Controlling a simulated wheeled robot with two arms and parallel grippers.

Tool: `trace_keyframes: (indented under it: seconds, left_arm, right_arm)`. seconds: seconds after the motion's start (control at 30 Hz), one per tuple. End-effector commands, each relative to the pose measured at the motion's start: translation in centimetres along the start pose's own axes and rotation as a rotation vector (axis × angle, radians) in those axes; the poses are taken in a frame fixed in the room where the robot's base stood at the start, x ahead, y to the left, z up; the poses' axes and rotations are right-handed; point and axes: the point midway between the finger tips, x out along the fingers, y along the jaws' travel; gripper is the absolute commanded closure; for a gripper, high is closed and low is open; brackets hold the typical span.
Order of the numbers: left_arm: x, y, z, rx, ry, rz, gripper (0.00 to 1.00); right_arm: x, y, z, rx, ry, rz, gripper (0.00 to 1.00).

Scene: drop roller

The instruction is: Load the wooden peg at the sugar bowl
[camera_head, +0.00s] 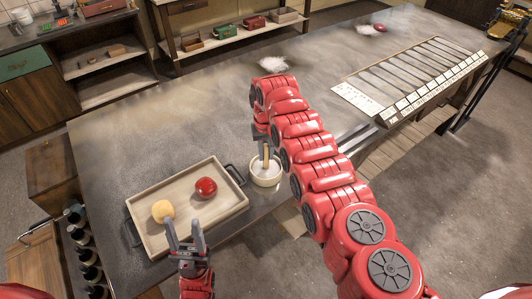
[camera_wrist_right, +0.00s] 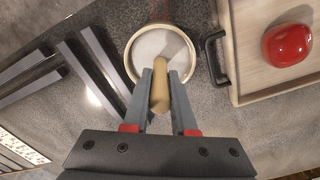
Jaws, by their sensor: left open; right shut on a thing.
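The sugar bowl (camera_head: 258,181) is a small cream round bowl on the dark counter, just right of the tray. It also shows in the right wrist view (camera_wrist_right: 131,50), with white contents. My right gripper (camera_wrist_right: 160,82) is shut on the wooden peg (camera_wrist_right: 160,97), a tan stick, with one finger on each side. In the head view the peg (camera_head: 266,155) stands roughly upright over the bowl. Whether its lower end touches the contents, I cannot tell. My left gripper (camera_head: 185,231) is open and empty, at the front edge of the tray near the yellow ball.
A wooden tray (camera_head: 180,185) with dark handles holds a yellow ball (camera_head: 163,211) and a red ball (camera_head: 205,188). A rack of grey bars with white labels (camera_head: 415,75) lies to the right. Counter behind the tray is clear.

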Motion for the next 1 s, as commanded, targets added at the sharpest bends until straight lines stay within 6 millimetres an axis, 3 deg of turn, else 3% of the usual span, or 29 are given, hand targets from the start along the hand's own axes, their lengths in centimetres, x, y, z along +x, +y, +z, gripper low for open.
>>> trace_keyframes:
  seconds: [0.27,0.53,1.0]
  left_arm:
    - [0.3,0.0,0.0,0.0,0.0,0.0,0.5]
    - [1.8,-0.1,-0.3,0.0,0.0,0.0,0.5]
    - [1.9,-0.1,-0.3,0.0,0.0,0.0,0.5]
  right_arm:
    - [-0.2,0.0,0.1,0.0,-0.004,0.0,1.0]
    - [-2.7,0.0,0.0,-0.001,0.0,0.0,1.0]
    - [-6.4,0.0,-0.1,0.001,0.002,0.0,1.0]
